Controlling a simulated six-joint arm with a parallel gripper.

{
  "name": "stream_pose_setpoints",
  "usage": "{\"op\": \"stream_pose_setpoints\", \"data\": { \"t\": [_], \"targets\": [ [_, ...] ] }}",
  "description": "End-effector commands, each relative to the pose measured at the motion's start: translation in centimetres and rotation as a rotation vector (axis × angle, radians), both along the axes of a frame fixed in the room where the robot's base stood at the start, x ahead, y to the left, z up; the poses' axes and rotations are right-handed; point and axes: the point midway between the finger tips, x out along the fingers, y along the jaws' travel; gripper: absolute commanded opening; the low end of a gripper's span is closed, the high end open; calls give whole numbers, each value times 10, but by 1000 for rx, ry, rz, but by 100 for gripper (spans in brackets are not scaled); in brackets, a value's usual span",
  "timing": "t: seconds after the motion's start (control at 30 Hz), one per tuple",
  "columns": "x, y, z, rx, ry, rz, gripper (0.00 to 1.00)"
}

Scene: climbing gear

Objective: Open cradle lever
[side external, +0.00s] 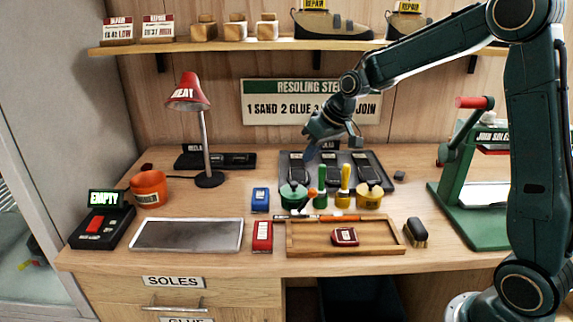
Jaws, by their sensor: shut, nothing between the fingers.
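My gripper (309,155) is shut and empty, pointing down above the back left part of a dark grey tray (375,165). The tray holds dark shoe-shaped pieces in separate bays, and one dark piece (298,172) is below my gripper, apart from it. I cannot make out which part is the cradle lever. A lever with a red grip (474,102) is on the green press (457,165) at the right, far from my gripper, and its arm is raised.
Green (294,196) and yellow (369,196) glue pots and upright brushes stand before the tray. A red lamp (188,93) is at the left. A wooden tray (375,249) with a red block (344,237) is in front. A metal plate (187,234) lies front left.

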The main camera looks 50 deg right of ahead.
Motion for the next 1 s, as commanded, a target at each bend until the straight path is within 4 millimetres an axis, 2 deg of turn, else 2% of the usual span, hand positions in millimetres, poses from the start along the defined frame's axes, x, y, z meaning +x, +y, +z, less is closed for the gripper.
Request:
{"op": "stream_pose_setpoints", "data": {
  "t": [0.1,0.33,1.0],
  "targets": [
    [-13,-7,11,-1,-2,-1,0],
    [-29,-16,24,0,-1,0,0],
    [-38,-14,32,-4,-1,2,0]
  ]
}}
